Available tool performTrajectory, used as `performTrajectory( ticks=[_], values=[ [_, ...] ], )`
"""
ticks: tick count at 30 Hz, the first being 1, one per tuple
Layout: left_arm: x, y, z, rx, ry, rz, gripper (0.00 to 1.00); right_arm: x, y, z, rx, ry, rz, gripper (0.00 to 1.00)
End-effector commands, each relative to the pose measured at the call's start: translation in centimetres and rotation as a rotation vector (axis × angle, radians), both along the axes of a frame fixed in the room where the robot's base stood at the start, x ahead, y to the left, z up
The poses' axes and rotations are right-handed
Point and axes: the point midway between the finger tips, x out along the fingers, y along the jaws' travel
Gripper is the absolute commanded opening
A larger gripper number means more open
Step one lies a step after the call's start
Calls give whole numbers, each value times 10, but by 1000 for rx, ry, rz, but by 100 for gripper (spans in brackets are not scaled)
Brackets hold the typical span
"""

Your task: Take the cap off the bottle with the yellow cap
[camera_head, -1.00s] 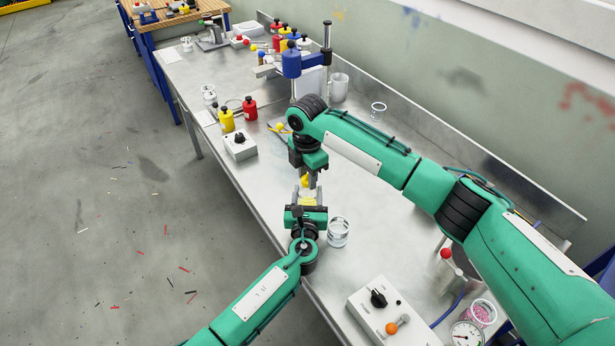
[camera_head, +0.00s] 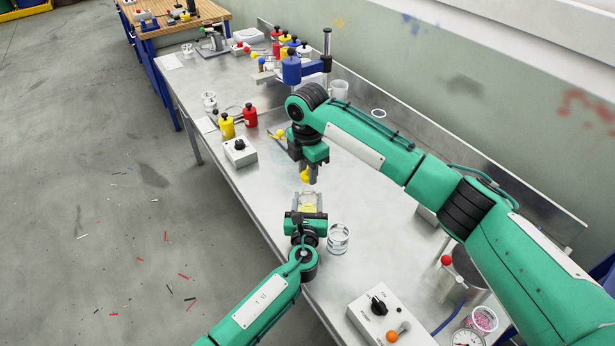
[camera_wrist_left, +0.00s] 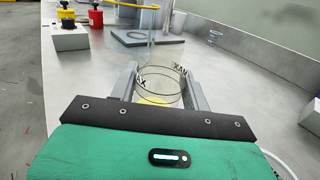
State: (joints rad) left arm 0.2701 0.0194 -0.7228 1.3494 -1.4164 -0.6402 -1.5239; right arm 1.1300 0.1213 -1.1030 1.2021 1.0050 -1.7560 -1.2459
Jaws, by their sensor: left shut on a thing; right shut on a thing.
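The clear glass bottle (camera_head: 309,202) holds yellow liquid and stands between the fingers of my left gripper (camera_head: 307,204), which is shut on it. In the left wrist view the bottle (camera_wrist_left: 160,86) shows an open rim between the two grey fingers, with yellow at its bottom. The yellow cap (camera_head: 304,176) is in the fingers of my right gripper (camera_head: 307,173), which is shut on it. The cap is above the bottle, with a small gap between them. The right gripper and cap are not seen in the left wrist view.
An empty glass beaker (camera_head: 338,239) stands close to the right of my left gripper. A grey control box (camera_head: 379,310) is at the front. Another box (camera_head: 239,152) and yellow and red bottles (camera_head: 249,115) stand further back. The bench between them is mostly clear.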

Motion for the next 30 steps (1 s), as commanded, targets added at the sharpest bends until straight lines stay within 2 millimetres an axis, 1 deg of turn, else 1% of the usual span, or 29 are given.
performTrajectory(
  ticks=[1, 3, 8, 9, 11, 12, 20, 23, 26, 30],
  values=[
    [0, 0, -1, 0, 1, 0, 0, 0, 0, 5, 0, -1, 1, 3],
    [0, 0, -1, 0, 1, 0, 0, 0, 0, 9, 0, 0, 1, 3],
    [0, 0, -1, 0, 1, 0, 0, 0, 0, 9, -1, 1, 1, 3],
    [0, 0, -1, 0, 1, 0, 53, 0, 0, 8, -1, 1, 1, 3],
    [0, 0, -1, 0, 1, 0, 65, 0, 0, 8, -1, 1, 1, 3],
    [0, 0, -1, 0, 1, 0, 73, 0, 0, 8, -1, 1, 1, 3],
    [0, 0, 0, 0, 0, 0, 73, 0, 0, 8, -1, 1, 1, 3],
    [-4, 0, -1, 0, 1, 0, 73, 0, 0, 8, -1, 1, 1, 3],
    [-14, 1, -2, 0, 1, -1, 73, 0, 0, 6, -1, 1, 1, 3],
    [-40, 2, -3, -1, 2, -1, 73, 0, 0, 2, -1, 1, 1, 3]
  ],
)
